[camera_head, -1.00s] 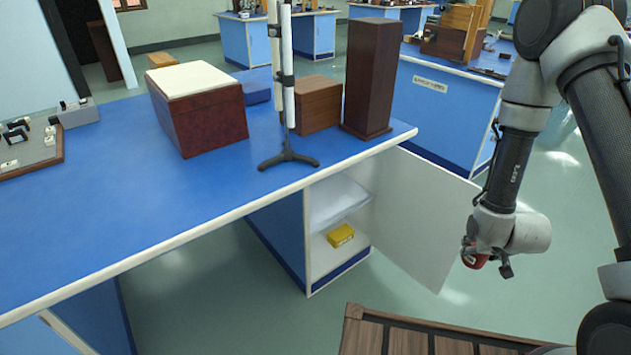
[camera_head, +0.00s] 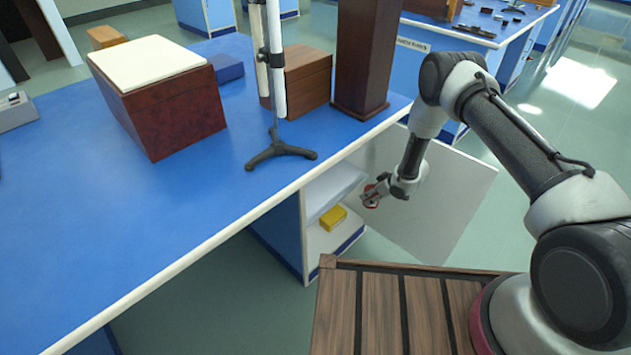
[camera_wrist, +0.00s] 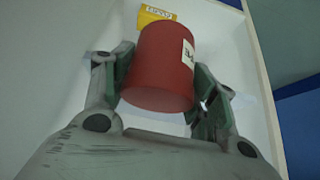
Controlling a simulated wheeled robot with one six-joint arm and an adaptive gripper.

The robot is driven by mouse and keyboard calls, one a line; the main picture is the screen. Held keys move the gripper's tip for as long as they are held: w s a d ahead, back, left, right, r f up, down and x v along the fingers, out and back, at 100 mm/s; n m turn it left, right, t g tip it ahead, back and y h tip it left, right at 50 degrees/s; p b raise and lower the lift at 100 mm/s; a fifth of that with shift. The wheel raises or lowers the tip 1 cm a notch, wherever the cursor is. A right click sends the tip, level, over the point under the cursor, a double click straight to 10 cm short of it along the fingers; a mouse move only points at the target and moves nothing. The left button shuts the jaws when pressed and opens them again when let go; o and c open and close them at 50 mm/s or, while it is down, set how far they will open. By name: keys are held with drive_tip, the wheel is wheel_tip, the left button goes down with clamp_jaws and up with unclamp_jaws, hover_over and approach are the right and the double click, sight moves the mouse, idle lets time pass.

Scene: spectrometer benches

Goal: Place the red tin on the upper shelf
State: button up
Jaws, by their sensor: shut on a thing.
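The red tin (camera_wrist: 162,70) is a cylinder with a pale label, held between the two fingers of my gripper (camera_wrist: 160,85) in the wrist view. In the head view my gripper (camera_head: 374,194) and the red tin (camera_head: 370,199) are small, in front of the open cupboard under the blue bench. The upper shelf (camera_head: 331,190) is a white board inside that cupboard, just left of my gripper. A yellow box (camera_head: 333,217) sits on the cupboard's lower level; it also shows beyond the tin in the wrist view (camera_wrist: 155,15).
The open white cupboard door (camera_head: 440,205) stands behind and right of my gripper. The bench top (camera_head: 110,220) above carries a stand (camera_head: 278,150), a dark red box (camera_head: 175,115) and a tall dark wooden block (camera_head: 363,55). Floor lies below the opening.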

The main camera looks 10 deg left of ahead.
drive_tip(key=w+a, duration=0.5)
drive_tip(key=a, duration=0.2)
drive_tip(key=w+a, duration=0.3)
drive_tip(key=a, duration=0.1)
drive_tip(key=shift+w+a+f, duration=0.1)
drive_tip(key=shift+w+f, duration=0.05)
drive_tip(key=shift+w, duration=0.2)
drive_tip(key=w+a, duration=0.2)
drive_tip(key=a, duration=0.1)
drive_tip(key=shift+w+a, duration=0.1)
drive_tip(key=shift+w, duration=0.1)
drive_tip(key=shift+f, duration=0.75)
drive_tip(key=o, duration=1.1)
drive_tip(key=shift+f, duration=0.1)
